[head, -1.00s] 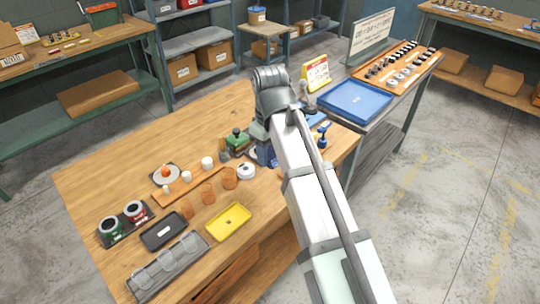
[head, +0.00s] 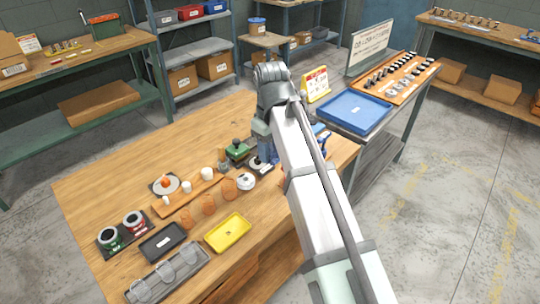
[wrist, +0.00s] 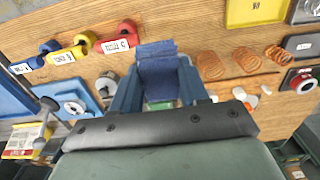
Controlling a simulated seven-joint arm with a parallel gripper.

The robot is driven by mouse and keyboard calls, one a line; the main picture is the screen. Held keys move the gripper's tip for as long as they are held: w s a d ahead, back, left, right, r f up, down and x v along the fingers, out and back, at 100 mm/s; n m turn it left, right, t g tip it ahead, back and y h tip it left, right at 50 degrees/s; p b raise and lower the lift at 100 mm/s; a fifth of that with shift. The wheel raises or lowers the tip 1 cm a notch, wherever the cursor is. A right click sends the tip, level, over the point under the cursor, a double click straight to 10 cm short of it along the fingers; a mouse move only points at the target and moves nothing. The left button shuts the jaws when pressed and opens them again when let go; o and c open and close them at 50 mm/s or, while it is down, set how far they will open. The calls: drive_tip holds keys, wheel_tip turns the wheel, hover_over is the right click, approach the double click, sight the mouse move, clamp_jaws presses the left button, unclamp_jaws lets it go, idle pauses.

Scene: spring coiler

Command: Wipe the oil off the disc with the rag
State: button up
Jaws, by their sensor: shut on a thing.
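My gripper (wrist: 160,92) is shut on a folded blue rag (wrist: 158,68), which shows between its fingers in the wrist view. In the head view my gripper (head: 263,150) is low over the far right part of the wooden bench, partly behind my arm. A pale round piece (head: 245,181), which looks like the disc, sits on the bench just in front and left of it. I cannot make out oil on it. In the wrist view the rag and fingers hide whatever lies directly beneath. Whether the rag touches anything cannot be told.
A yellow tray (head: 228,232) and black tray (head: 162,242) lie nearer. Red (wrist: 118,38), yellow and blue labelled tools are left in the wrist view. The bench's back left is clear.

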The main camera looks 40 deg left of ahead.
drive_tip(key=w+a+f, duration=0.1)
drive_tip(key=w+a, duration=0.4)
drive_tip(key=w, duration=0.4)
drive_tip(key=w+a+f, duration=0.1)
drive_tip(key=w+a, duration=0.4)
drive_tip(key=w, duration=0.4)
drive_tip(key=w+a+f, duration=0.1)
drive_tip(key=w+a, duration=0.5)
drive_tip(key=w, duration=0.3)
drive_tip(key=shift+w+a+f, duration=0.1)
drive_tip(key=shift+w+f, duration=0.15)
drive_tip(key=shift+f, duration=0.1)
drive_tip(key=shift+w+f, duration=0.1)
drive_tip(key=shift+f, duration=2.65)
drive_tip(key=shift+f, duration=0.45)
drive_tip(key=shift+w, duration=0.2)
drive_tip(key=shift+w, duration=0.2)
drive_tip(key=shift+s+f, duration=0.1)
